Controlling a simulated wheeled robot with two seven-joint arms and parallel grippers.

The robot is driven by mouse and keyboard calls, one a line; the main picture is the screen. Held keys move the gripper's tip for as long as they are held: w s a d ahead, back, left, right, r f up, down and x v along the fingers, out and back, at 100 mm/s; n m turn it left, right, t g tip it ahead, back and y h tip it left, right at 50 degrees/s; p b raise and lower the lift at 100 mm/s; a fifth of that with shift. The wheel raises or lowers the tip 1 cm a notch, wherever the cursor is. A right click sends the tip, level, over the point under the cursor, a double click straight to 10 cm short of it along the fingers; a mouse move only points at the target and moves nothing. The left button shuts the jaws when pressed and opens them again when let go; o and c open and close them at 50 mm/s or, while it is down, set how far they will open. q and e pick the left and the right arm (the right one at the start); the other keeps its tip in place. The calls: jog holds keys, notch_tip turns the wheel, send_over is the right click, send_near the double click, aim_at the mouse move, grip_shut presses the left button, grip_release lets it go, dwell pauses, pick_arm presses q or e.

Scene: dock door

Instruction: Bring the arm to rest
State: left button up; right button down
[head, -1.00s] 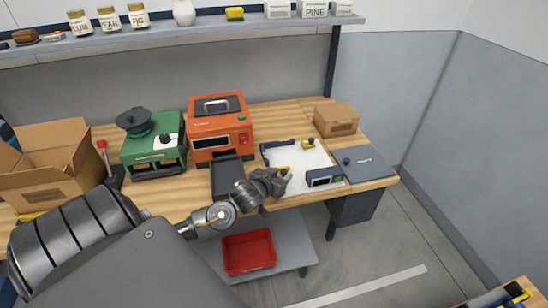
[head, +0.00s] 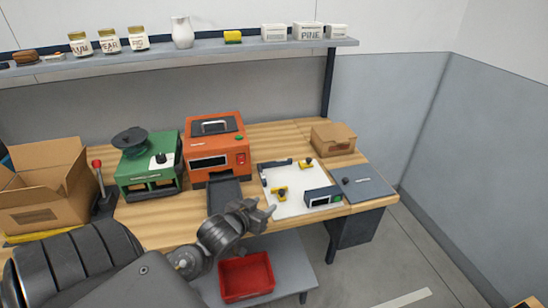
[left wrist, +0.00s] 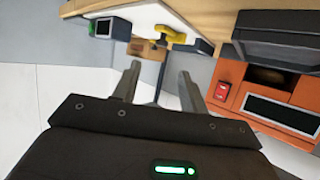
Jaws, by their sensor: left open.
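My left arm comes in from the lower left in the head view. Its gripper (head: 262,211) is in front of the workbench (head: 160,218), near the front edge by the white board. In the left wrist view the two fingers of the left gripper (left wrist: 158,85) stand apart with nothing between them. My right gripper does not show in either view.
The bench holds an open cardboard box (head: 45,195), a green machine (head: 150,168), an orange machine (head: 217,148), a white board (head: 290,203) with yellow clamps, a grey plate (head: 365,187) and a small carton (head: 332,140). A red bin (head: 246,278) sits on the lower shelf (head: 290,270).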

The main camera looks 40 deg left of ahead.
pick_arm(q)
jog(key=s+d+f+m+g+h, duration=0.1)
jog(key=s+d+f+m+g, duration=0.1)
jog(key=s+d+f+g, duration=0.6)
jog(key=s+d+f+m+g+h, duration=0.2)
jog(key=s+d+f, duration=0.5)
jog(key=s, duration=0.5)
notch_tip(320, 180, down, 24)
jog(key=s+g, duration=0.1)
jog(key=s+a+f, duration=0.1)
jog(key=s+f, duration=0.7)
jog(key=s+a+f+g, duration=0.1)
jog(key=s+a+f, duration=0.1)
jog(key=s+f, duration=0.6)
jog(key=shift+s+a+f+y, duration=0.25)
jog(key=shift+s+y, duration=0.05)
jog(key=shift+s, duration=0.2)
